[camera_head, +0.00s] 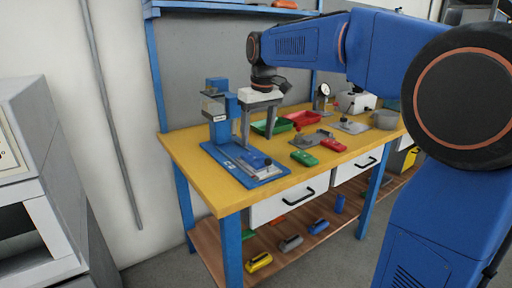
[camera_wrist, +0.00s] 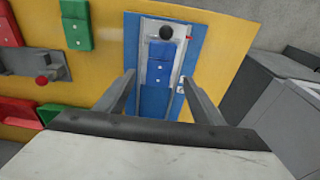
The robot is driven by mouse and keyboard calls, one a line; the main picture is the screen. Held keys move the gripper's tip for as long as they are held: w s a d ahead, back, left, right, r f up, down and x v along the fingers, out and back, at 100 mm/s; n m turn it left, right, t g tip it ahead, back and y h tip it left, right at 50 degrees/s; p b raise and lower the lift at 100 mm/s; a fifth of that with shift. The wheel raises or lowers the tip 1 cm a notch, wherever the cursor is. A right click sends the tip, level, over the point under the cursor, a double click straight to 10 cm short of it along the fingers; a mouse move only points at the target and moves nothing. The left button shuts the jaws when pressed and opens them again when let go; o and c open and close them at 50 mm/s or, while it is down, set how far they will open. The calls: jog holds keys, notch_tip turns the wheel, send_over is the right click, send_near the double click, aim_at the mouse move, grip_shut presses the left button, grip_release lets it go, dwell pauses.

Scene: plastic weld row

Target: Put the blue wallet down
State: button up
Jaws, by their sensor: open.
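A blue, wallet-like piece (camera_wrist: 160,70) lies in the metal slide of the blue welding fixture (camera_wrist: 203,25), below a dark round knob. In the head view, that fixture (camera_head: 215,155) stands at the left end of the yellow bench, and the piece on it is small and partly hard to make out. My gripper (camera_head: 257,140) is open above the fixture. In the wrist view, its fingers (camera_wrist: 158,80) stand apart on either side of the blue piece, with nothing clasped between them. I cannot tell how far the fingertips are above it.
Green (camera_head: 304,158) and red (camera_head: 333,145) wallet-like pieces lie on the yellow bench (camera_head: 200,143) right of the fixture. Red (camera_head: 304,118) and green bins sit behind. The lower shelf (camera_head: 290,257) holds several coloured pieces, one blue. A grey machine (camera_head: 45,180) stands at left.

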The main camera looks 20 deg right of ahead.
notch_tip(320, 180, up, 5)
jog(key=s+d+f+m+t, duration=0.15)
jog(key=s+f, duration=0.25)
jog(key=s, duration=0.4)
jog(key=s+d+f, duration=0.3)
jog(key=s, duration=0.6)
jog(key=s+d+f+m+t, duration=0.1)
jog(key=s+d+f+m, duration=0.1)
jog(key=s+f, duration=1.3)
jog(key=shift+s+f+h, duration=0.2)
jog(key=shift+f+h, duration=0.1)
jog(key=shift+f, duration=0.05)
